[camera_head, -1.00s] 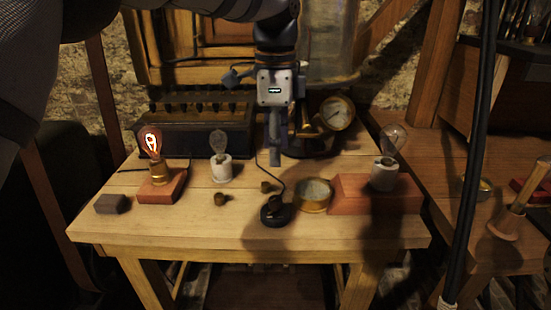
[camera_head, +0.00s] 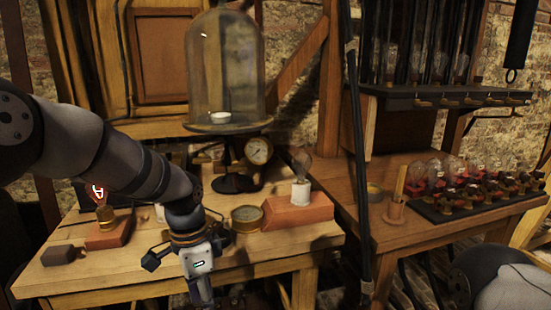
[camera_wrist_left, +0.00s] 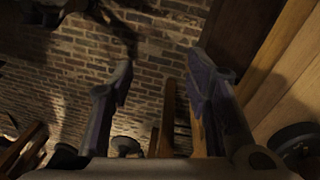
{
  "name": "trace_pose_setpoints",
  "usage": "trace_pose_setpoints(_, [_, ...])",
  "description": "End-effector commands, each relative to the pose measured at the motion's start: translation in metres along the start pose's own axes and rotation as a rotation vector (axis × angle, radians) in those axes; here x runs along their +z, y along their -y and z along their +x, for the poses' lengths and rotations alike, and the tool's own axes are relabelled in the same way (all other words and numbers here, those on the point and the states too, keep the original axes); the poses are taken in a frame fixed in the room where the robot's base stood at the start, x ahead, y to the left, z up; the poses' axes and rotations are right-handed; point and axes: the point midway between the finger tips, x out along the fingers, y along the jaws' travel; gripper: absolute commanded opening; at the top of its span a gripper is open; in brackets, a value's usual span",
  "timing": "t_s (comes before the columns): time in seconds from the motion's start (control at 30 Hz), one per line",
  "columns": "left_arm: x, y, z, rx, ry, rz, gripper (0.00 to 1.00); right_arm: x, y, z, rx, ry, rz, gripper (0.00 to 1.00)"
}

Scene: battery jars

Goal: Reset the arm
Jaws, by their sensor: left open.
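My left arm comes in from the left in the head view, and its gripper (camera_head: 203,292) hangs in front of the table's front edge, pointing down. In the left wrist view the two fingers of the gripper (camera_wrist_left: 160,88) stand wide apart with nothing between them. Beyond them are a brick wall (camera_wrist_left: 150,60) and wood. At the lower right of the head view a grey rounded part shows, probably my right arm; no right gripper shows.
The wooden table (camera_head: 270,262) holds a glowing bulb (camera_head: 98,193), a dark block (camera_head: 63,255), a brass dial (camera_head: 247,218) and a bulb on a red block (camera_head: 292,212). A glass bell jar (camera_head: 226,65) stands behind. A side table (camera_head: 395,235) carries a bulb rack (camera_head: 470,200).

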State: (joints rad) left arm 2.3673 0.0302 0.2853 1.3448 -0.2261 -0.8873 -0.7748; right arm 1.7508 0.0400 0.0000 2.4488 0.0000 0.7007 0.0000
Motion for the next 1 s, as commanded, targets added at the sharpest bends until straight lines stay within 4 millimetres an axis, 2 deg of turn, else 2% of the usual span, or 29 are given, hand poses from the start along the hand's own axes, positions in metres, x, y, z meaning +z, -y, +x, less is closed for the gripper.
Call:
trace_pose_setpoints(0.03, [0.013, -0.015, 0.038, 0.032, 0.006, -0.059, 0.44, 0.0, 0.0, 0.0, 0.0, -0.001, 0.0, 0.4])
trace_pose_setpoints(0.1, [0.033, -0.041, 0.091, 0.065, 0.002, -0.173, 0.44, 0.0, 0.0, -0.001, 0.0, -0.002, 0.0, 0.4])
trace_pose_setpoints(0.17, [0.058, -0.07, 0.134, 0.09, 0.005, -0.288, 0.44, 0.0, 0.0, -0.001, 0.0, -0.002, 0.0, 0.4])
trace_pose_setpoints(0.2, [0.077, -0.093, 0.161, 0.104, 0.012, -0.372, 0.44, 0.0, 0.0, -0.002, 0.0, -0.002, 0.0, 0.4])
trace_pose_setpoints(0.27, [0.111, -0.131, 0.194, 0.119, 0.029, -0.506, 0.44, 0.0, 0.0, -0.002, 0.0, -0.003, 0.0, 0.4])
trace_pose_setpoints(0.3, [0.135, -0.157, 0.21, 0.123, 0.045, -0.598, 0.44, 0.0, 0.0, -0.002, 0.0, -0.004, 0.0, 0.4])
trace_pose_setpoints(0.33, [0.154, -0.177, 0.22, 0.122, 0.058, -0.666, 0.44, 0.0, 0.0, -0.002, 0.0, -0.004, 0.0, 0.4])
trace_pose_setpoints(0.4, [0.196, -0.219, 0.231, 0.109, 0.094, -0.814, 0.44, -0.001, 0.0, -0.003, 0.0, -0.006, 0.0, 0.4])
trace_pose_setpoints(0.5, [0.244, -0.265, 0.228, 0.072, 0.14, -0.978, 0.44, -0.001, 0.0, -0.003, 0.0, -0.008, 0.0, 0.4])
trace_pose_setpoints(0.6, [0.272, -0.289, 0.22, 0.036, 0.167, -1.073, 0.44, -0.001, 0.0, -0.004, 0.0, -0.009, 0.0, 0.4])
trace_pose_setpoints(0.7, [0.282, -0.297, 0.215, 0.019, 0.175, -1.109, 0.44, -0.001, 0.0, -0.004, 0.0, -0.009, 0.0, 0.4])
trace_pose_setpoints(1.0, [0.281, -0.296, 0.215, 0.017, 0.171, -1.111, 0.44, -0.001, 0.0, -0.004, 0.0, -0.008, 0.0, 0.4])
